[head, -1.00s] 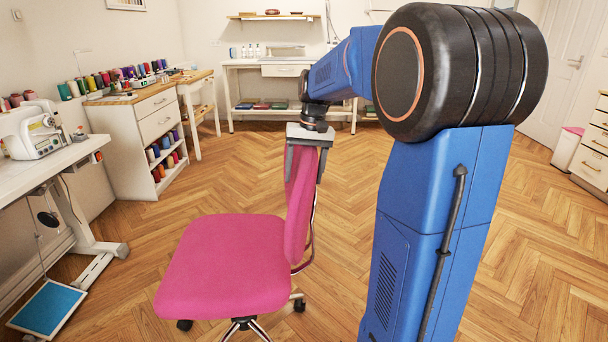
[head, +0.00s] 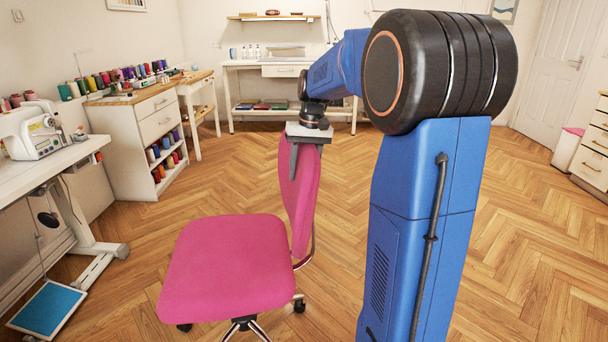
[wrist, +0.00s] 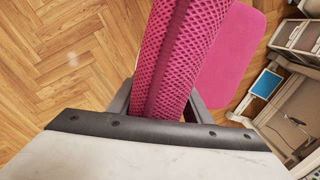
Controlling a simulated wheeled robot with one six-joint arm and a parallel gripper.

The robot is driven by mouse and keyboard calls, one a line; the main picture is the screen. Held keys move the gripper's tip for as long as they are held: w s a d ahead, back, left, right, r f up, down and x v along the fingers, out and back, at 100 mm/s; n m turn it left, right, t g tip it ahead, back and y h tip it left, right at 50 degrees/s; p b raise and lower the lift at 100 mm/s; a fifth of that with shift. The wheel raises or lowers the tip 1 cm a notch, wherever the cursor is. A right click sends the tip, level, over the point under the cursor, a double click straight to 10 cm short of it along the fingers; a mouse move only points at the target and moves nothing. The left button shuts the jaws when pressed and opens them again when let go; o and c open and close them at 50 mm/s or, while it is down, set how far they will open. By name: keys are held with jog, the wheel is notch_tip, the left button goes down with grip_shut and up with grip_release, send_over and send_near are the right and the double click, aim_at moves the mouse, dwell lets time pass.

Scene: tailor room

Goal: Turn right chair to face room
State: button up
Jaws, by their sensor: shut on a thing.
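A pink swivel chair stands on the wood floor in the head view. Its seat (head: 226,264) points left, toward the sewing table, and its backrest (head: 302,205) rises on the seat's right side. My gripper (head: 301,160) is shut on the top edge of the backrest from above. In the wrist view the mesh backrest (wrist: 176,62) lies between the two dark fingers of my gripper (wrist: 165,100), with the seat (wrist: 228,62) beyond it. The chair base is only partly visible under the seat. No second chair shows.
A white sewing table (head: 50,160) with a sewing machine (head: 33,132) stands at the left, with a blue pedal mat (head: 48,309) below. A drawer cabinet (head: 137,150) with thread spools is behind it. A white bench (head: 240,95) lines the back wall. The floor in the middle and right is open.

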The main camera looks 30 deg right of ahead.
aim_at(288, 154)
jog(key=w+n, duration=0.2)
jog(key=w, duration=0.2)
jog(key=w+d+n, duration=0.1)
jog(key=w+n, duration=0.1)
jog(key=w, duration=0.3)
jog(key=w+d+n+g, duration=0.1)
jog(key=w+n, duration=0.1)
jog(key=w, duration=0.2)
jog(key=shift+w+d, duration=0.1)
jog(key=shift+w, duration=0.1)
jog(key=w+a+n, duration=0.2)
jog(key=w+n, duration=0.1)
jog(key=w, duration=0.3)
jog(key=w+a+n, duration=0.3)
jog(key=w+n, duration=0.1)
jog(key=w, duration=0.3)
jog(key=shift+w+a+g, duration=0.15)
jog(key=shift+a+g, duration=0.15)
jog(key=shift+g, duration=0.1)
jog(key=o, duration=1.5)
jog(key=shift+r, duration=0.1)
